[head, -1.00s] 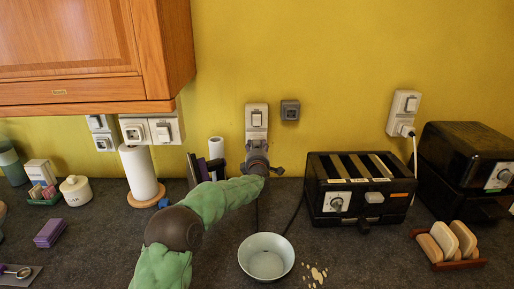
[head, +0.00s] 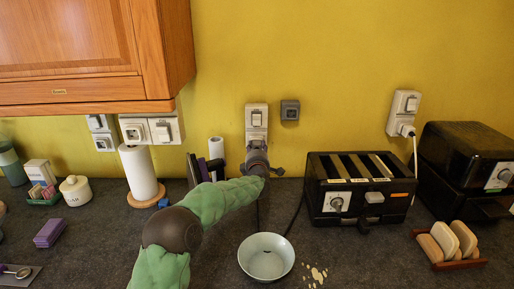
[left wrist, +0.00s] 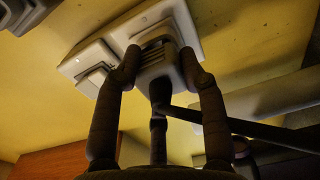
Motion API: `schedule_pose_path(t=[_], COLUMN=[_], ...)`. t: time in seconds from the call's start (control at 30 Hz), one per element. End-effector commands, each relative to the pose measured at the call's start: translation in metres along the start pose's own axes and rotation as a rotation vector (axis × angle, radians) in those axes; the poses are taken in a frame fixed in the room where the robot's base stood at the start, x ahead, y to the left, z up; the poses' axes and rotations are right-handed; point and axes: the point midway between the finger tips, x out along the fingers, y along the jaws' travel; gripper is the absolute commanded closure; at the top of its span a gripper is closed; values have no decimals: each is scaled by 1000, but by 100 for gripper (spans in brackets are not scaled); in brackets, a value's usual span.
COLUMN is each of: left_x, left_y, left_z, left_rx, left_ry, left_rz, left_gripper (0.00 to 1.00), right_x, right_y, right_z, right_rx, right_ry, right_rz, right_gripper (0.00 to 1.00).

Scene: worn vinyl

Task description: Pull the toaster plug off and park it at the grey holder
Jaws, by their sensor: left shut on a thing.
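My left gripper (head: 256,150) is at the lower part of the white wall socket plate (head: 256,114). It hides most of the plug in the head view. A dark cord (left wrist: 240,127) runs from the plug. The grey holder (head: 290,110) is on the wall just right of the socket plate. The black toaster (head: 360,190) stands to the right. My right gripper is not in view.
A white bowl (head: 266,257) stands below the gripper, with crumbs (head: 315,276) beside it. A paper towel roll (head: 140,173) stands to the left, under the wooden cabinet (head: 90,55). Another socket (head: 404,112) with a white plug is on the right wall.

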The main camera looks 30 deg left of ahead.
Motion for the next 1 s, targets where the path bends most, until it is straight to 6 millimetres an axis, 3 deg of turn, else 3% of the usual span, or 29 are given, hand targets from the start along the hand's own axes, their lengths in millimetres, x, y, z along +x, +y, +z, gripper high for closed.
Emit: schedule_pose_path(t=[0.43, 1.0], left_x=[-3, -23], left_y=[0, 0], left_z=[0, 0], left_rx=[0, 0], left_ry=[0, 0], left_rz=[1, 1], left_gripper=[98, 98], right_x=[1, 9], right_y=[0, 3], right_z=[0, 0], right_rx=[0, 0], right_ry=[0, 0], right_rz=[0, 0], right_gripper=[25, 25])
